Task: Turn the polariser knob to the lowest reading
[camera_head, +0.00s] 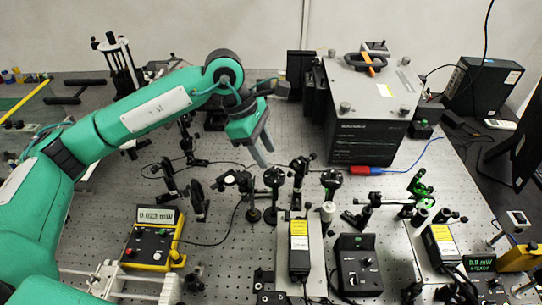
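My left gripper (264,157) hangs over the optical bench with its two fingers pointing down. A gap shows between the fingers and nothing is seen in it. Just below and in front of it stand several dark round post mounts, one at the middle (273,178) and one to its right (331,180). I cannot tell which one carries the polariser knob. The gripper appears apart from these mounts. A yellow power meter (153,238) at the left shows what looks like 0.023 mW. My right gripper is not in view.
A large grey-topped instrument box (372,90) stands behind, right of the gripper. A black control box (359,265) and a yellow-labelled box (299,248) stand in front. Cables cross the perforated bench. Bare bench shows left of the middle mounts.

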